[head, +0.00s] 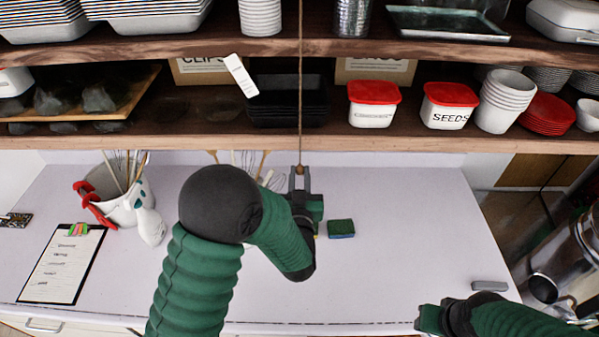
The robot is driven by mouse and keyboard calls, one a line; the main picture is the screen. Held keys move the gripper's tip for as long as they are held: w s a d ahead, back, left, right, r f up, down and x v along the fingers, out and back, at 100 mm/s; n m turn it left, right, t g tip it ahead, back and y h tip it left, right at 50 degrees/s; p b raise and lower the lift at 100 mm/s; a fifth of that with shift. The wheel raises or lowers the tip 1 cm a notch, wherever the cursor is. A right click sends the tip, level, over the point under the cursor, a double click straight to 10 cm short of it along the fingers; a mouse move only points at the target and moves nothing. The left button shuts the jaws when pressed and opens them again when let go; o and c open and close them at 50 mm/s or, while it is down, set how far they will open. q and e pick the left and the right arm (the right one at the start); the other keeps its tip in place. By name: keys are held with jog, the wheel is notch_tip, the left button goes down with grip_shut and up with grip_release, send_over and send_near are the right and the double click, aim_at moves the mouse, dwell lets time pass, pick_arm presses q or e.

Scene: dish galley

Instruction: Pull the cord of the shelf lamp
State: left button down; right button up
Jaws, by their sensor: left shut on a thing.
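A thin brown cord (300,90) hangs straight down in front of the shelves and ends in a small wooden knob (300,170). The lamp it belongs to is out of view above. My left gripper (300,178) is shut on the knob at the cord's lower end, below the lower shelf edge and above the counter. My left arm hides part of the counter behind it. My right gripper (428,319) is low at the right over the counter's front edge, away from the cord; whether its fingers are open does not show.
Red-lidded tubs (374,103), white cups (505,101) and a black tray stack (288,100) stand on the lower shelf (400,141). The counter (400,220) holds a sponge (341,228), a utensil pot (115,195) and a clipboard (62,265). Its right half is mostly clear.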

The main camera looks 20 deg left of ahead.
pick_arm(q)
jog(key=shift+d+f+b, duration=0.15)
jog(key=shift+f+b, duration=0.2)
jog(key=shift+f, duration=0.25)
jog(key=shift+r, duration=0.5)
jog(key=c, duration=1.7)
grip_release()
jog(key=o, duration=0.7)
jog(key=shift+s+r, duration=0.1)
jog(key=shift+s, duration=0.05)
